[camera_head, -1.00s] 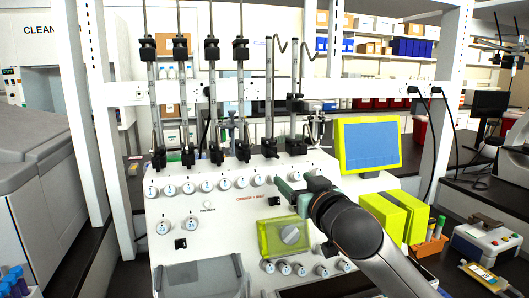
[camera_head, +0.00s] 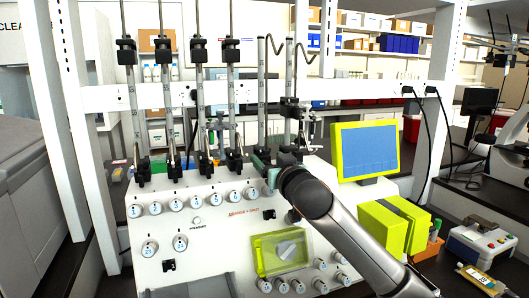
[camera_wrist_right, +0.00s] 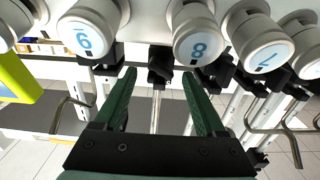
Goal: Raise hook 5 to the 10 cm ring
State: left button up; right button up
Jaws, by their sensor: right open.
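A row of upright rods with black carriages rises from the white panel (camera_head: 190,215). The fifth rod from the left (camera_head: 262,100), taken as hook 5, has a bent hook top, lower than the first four rods. Its black carriage is low, near the panel's back edge. The scale marks and 10 cm ring are too small to read. My right gripper (camera_head: 264,173) is at the base of the fifth and sixth rods. In the wrist view, its green fingers (camera_wrist_right: 158,78) are open on either side of a black carriage (camera_wrist_right: 160,65) and thin rod, without visible contact. My left gripper is out of view.
Numbered knobs, including one marked 8 (camera_wrist_right: 198,46), sit close to my right fingers. The sixth rod (camera_head: 290,100) stands just right of the fifth. A yellow-framed screen (camera_head: 365,150) and yellow blocks (camera_head: 385,225) are to the right.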

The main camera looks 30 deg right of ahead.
aim_at(265, 155)
jog(key=shift+p+x, duration=0.3)
jog(key=shift+x, duration=1.5)
grip_shut()
